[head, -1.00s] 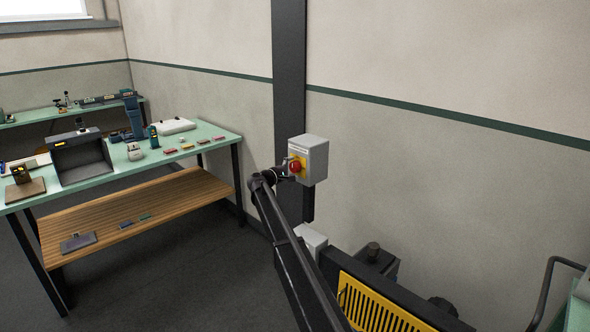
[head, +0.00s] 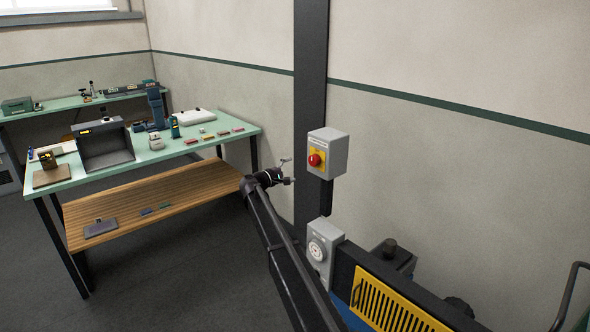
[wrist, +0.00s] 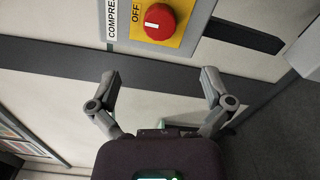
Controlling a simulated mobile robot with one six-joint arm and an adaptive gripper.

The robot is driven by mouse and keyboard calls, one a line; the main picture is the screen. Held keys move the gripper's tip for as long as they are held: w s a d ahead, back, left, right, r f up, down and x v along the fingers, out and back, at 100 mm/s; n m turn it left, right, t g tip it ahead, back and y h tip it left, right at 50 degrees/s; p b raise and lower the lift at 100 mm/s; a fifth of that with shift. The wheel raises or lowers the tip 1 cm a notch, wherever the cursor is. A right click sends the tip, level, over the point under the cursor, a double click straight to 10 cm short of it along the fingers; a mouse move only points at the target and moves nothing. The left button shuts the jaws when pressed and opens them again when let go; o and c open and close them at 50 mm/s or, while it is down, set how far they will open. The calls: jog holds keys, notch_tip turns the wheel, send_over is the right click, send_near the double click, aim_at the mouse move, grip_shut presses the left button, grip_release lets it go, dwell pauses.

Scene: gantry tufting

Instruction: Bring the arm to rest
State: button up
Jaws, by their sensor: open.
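My gripper (head: 287,171) is at the end of my raised arm, left of the grey switch box in the head view. In the wrist view its two fingers (wrist: 165,100) are spread wide with nothing between them. The grey box (head: 336,150) has a red knob (head: 315,160) on a yellow plate and hangs on a dark column. In the wrist view the red knob (wrist: 160,21) is beyond the fingertips, beside labels reading "OFF" and "COMPRE", partly cut off. The fingers are apart from it.
A grey box with a round dial (head: 318,253) sits below, by a machine with a yellow slatted panel (head: 392,308). A green-topped workbench (head: 190,150) with tools and a wooden shelf (head: 160,207) stands at left. Open floor lies between.

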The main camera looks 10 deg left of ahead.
dwell(0.3)
jog(key=s+d+f+m+g+y, duration=0.1)
jog(key=s+d+f+m+g, duration=0.2)
jog(key=s+d, duration=0.5)
jog(key=s+d+f+m+g, duration=0.25)
jog(key=s+d+f, duration=0.2)
jog(key=d, duration=0.75)
jog(key=s+d+f+m+g+y, duration=0.1)
jog(key=s+d+f+m+g, duration=0.25)
jog(key=d, duration=0.55)
jog(key=s+d+f+m+g+y, duration=0.1)
jog(key=s+d+f+y, duration=0.1)
jog(key=s, duration=0.8)
jog(key=s+d+f+m+g+y, duration=0.2)
jog(key=s+d+f+y, duration=0.1)
jog(key=s, duration=0.8)
jog(key=s+d+f+m+g+y, duration=0.1)
jog(key=s+d+y, duration=0.3)
jog(key=s, duration=0.6)
jog(key=shift+s+d+f+m+g, duration=0.3)
jog(key=shift+d+f+g, duration=0.3)
jog(key=shift+d+f, duration=0.35)
